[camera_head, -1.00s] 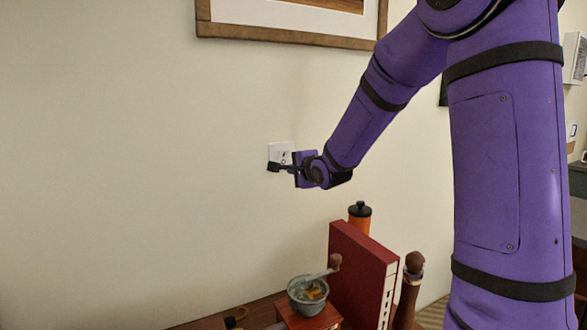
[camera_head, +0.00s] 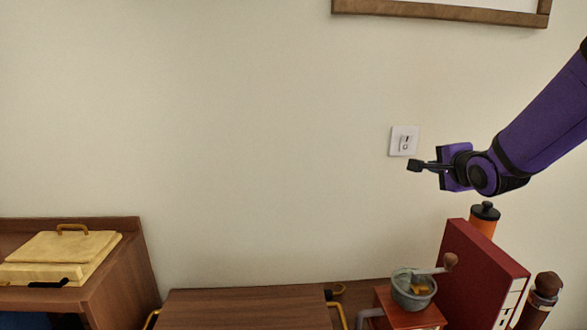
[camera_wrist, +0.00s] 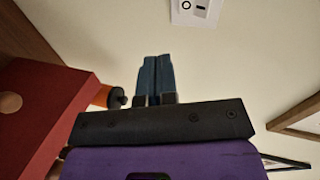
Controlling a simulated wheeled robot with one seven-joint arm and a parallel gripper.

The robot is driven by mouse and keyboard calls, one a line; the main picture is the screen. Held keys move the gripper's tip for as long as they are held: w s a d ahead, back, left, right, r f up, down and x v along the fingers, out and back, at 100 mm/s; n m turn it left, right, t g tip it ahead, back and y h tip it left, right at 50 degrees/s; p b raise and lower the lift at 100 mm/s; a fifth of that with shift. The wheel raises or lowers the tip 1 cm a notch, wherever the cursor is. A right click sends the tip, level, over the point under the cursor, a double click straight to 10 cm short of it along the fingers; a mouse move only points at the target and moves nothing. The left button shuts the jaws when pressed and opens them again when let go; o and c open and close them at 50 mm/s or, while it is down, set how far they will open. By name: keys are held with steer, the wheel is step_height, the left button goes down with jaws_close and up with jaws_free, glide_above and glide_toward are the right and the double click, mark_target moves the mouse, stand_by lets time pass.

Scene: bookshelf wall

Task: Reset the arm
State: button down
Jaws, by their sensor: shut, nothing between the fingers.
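My purple arm reaches in from the right edge of the head view. Its black gripper (camera_head: 416,166) is shut and empty, held in the air just below and right of the white wall switch (camera_head: 403,141). In the wrist view the two fingers of my gripper (camera_wrist: 156,60) lie side by side, with nothing between them. The wall switch also shows at the top of the wrist view (camera_wrist: 196,10), apart from the fingertips.
Below my gripper stand a red binder (camera_head: 482,272), an orange bottle with black lid (camera_head: 484,220), a coffee grinder (camera_head: 413,290) and a brown mill (camera_head: 541,300). A yellow box (camera_head: 62,256) sits on a wooden cabinet at left. A picture frame (camera_head: 440,12) hangs above. The wall's middle is clear.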

steer(key=s+a+n+g, duration=0.2)
steer(key=s+n, duration=0.3)
steer(key=s, duration=0.5)
steer(key=s+a+r+n+g, duration=0.1)
steer(key=s+a+n+g, duration=0.2)
steer(key=s+n, duration=0.3)
steer(key=s+a+r+n+g, duration=0.1)
steer(key=s+n+g, duration=0.3)
steer(key=s, duration=0.9)
steer(key=shift+s+a+r+n+y, duration=0.2)
steer(key=shift+s+a+n+y, duration=0.15)
steer(key=shift+a+n, duration=0.5)
steer(key=shift+s+d, duration=0.1)
steer(key=shift+d, duration=0.05)
